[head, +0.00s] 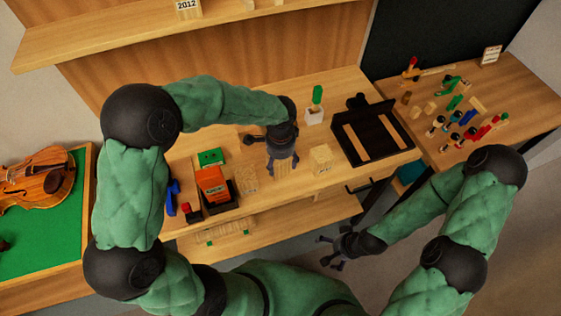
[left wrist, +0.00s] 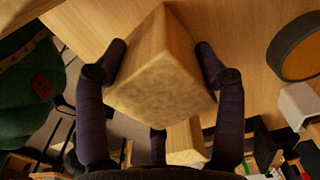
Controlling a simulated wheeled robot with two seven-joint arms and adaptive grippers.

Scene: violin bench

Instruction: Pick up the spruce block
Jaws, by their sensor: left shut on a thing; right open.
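My left gripper (head: 281,170) is over the middle of the bench, shut on a pale wooden block. In the left wrist view this spruce block (left wrist: 163,85) fills the space between the dark fingers (left wrist: 160,85), its pale grainy end facing the camera. In the head view the gripper mostly hides the block. I cannot tell how far it is from the bench top. My right gripper (head: 337,251) is open and empty, low in front of the bench and away from the block.
A labelled pale block (head: 248,180) stands left of my left gripper, another (head: 321,158) right of it. An orange box (head: 212,185), a green item (head: 211,157), a white pot (head: 314,115) and a black tray (head: 350,150) are also on the bench. A violin (head: 38,178) lies far left.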

